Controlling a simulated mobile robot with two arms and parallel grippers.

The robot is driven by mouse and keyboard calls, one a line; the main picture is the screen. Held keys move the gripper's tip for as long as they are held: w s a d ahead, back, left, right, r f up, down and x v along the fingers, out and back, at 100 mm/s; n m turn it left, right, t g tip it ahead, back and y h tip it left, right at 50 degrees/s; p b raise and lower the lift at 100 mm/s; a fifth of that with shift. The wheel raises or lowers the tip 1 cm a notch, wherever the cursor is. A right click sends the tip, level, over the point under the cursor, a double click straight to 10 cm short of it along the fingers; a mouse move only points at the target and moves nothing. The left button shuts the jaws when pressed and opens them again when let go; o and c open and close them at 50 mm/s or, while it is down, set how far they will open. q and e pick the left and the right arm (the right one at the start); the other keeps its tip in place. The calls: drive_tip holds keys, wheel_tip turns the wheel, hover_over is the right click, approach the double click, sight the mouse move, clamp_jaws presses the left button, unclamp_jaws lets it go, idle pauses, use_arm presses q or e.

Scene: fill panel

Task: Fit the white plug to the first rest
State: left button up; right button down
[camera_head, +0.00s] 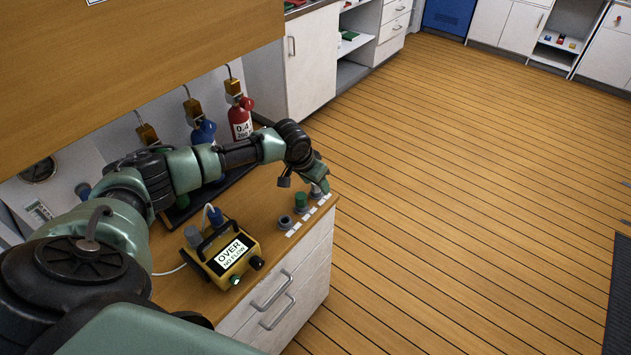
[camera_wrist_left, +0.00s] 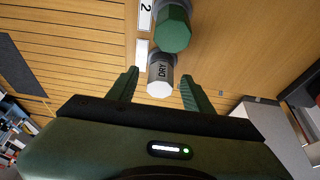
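A grey plug with a white six-sided end and the word DRY (camera_wrist_left: 160,72) is at the bench's right end. In the left wrist view it lies between the tips of my left gripper (camera_wrist_left: 160,88), which is open with a gap on both sides. In the head view my left gripper (camera_head: 318,182) is over that corner and partly hides the plug. A green plug (camera_wrist_left: 173,32) stands beside it, near a label with 2; it also shows in the head view (camera_head: 301,201). A grey rest (camera_head: 285,222) nearest the yellow box looks empty. My right gripper is not in view.
A yellow box (camera_head: 228,252) reads OVER NO FLOW, with a blue and a grey connector on top. White labels line the bench edge. The wooden floor to the right is clear.

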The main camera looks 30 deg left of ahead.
use_arm(q)
drive_tip(key=shift+r, duration=0.15)
drive_tip(key=v, duration=0.7)
drive_tip(key=shift+r+b, duration=0.3)
drive_tip(key=shift+b, duration=0.05)
drive_tip(key=shift+s+f, duration=0.1)
drive_tip(key=shift+s, duration=0.05)
